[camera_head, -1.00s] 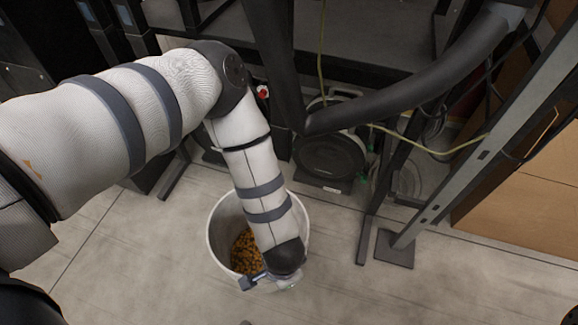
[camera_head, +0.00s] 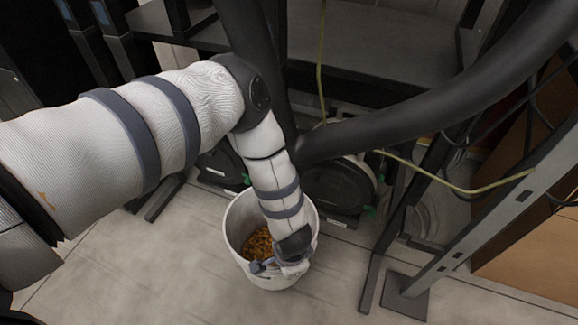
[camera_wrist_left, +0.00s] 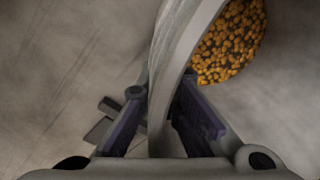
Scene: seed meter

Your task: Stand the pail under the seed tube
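The white pail (camera_head: 239,222) stands on or just above the floor in the middle of the head view, with orange-brown grains (camera_head: 258,244) in its bottom. My left gripper (camera_head: 274,267) is at the pail's near rim. In the left wrist view, its two fingers (camera_wrist_left: 163,98) lie on either side of the pail's wall (camera_wrist_left: 172,60) and appear closed on it. A thick dark tube (camera_head: 400,125), likely the seed tube, slopes down from the upper right to a low end behind the pail. My forearm hides part of the pail. My right gripper is out of view.
A dark metal frame with round black units (camera_head: 338,186) stands behind the pail. A grey slanted post with a foot plate (camera_head: 405,296) stands to the right. A yellow cord (camera_head: 440,180) hangs across. The floor (camera_head: 180,270) at the left front is clear.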

